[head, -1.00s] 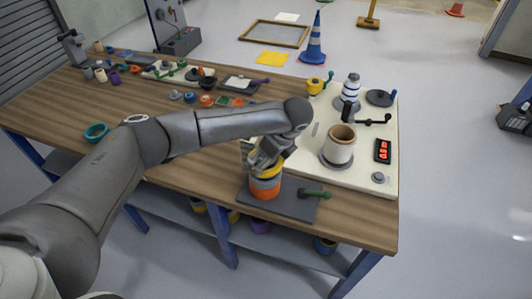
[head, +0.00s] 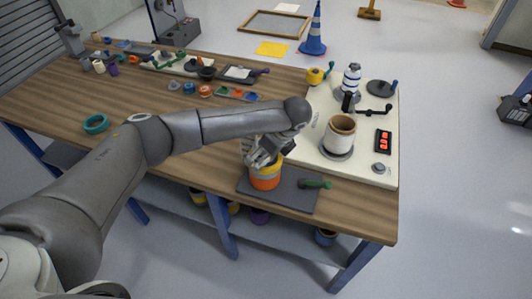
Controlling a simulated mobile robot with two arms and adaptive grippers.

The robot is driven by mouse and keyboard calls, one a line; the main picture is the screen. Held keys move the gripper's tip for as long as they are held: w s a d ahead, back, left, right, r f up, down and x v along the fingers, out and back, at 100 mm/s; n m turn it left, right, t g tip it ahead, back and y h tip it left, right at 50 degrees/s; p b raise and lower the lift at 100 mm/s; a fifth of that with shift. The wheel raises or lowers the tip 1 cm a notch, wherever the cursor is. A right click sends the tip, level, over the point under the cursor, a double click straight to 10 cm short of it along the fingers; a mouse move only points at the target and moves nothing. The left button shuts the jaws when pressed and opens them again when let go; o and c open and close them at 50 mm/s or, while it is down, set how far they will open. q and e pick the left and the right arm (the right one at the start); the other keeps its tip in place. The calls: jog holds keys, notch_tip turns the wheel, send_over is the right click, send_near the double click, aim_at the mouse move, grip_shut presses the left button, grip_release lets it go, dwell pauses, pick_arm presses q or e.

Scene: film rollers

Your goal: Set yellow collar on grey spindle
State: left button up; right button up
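A yellow band, which looks like the yellow collar (head: 275,167), is directly above an orange ring (head: 265,182) at the front of the workbench. The orange ring stands upright on a dark grey base plate (head: 285,202). My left gripper (head: 262,158) points down at the yellow band, with its fingers at or around the band's upper edge. I cannot tell whether they are closed on it. The hand hides the top of the stack, and no grey spindle can be made out there. My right gripper is not in view.
A green-handled part (head: 315,184) lies on the base plate's right. Behind it, a cream panel (head: 318,160) carries a beige roller (head: 340,135), a striped post and a red display. A teal ring (head: 96,124) and small parts lie to the left.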

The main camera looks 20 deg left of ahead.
pick_arm(q)
jog(key=v, duration=1.2)
dwell(0.5)
